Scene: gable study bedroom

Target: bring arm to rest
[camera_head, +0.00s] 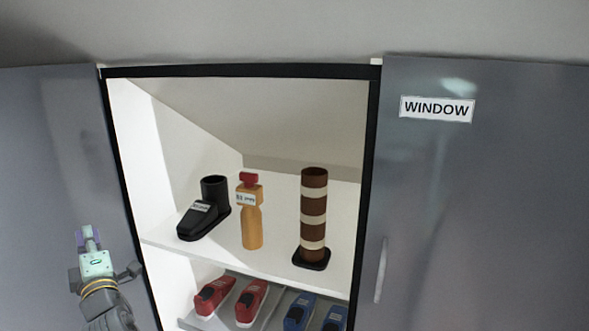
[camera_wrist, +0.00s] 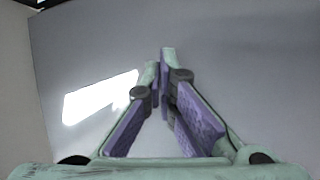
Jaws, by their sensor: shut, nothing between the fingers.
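My gripper (camera_head: 88,236) is at the lower left of the head view, raised in front of the grey left door panel (camera_head: 55,150). In the wrist view my gripper (camera_wrist: 160,62) points at a plain grey surface (camera_wrist: 240,60), with its purple-padded fingers drawn together at the tips. Nothing shows between the fingers. I cannot tell how far the tips are from the surface.
A right door (camera_head: 480,200) bears a WINDOW label (camera_head: 437,109).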

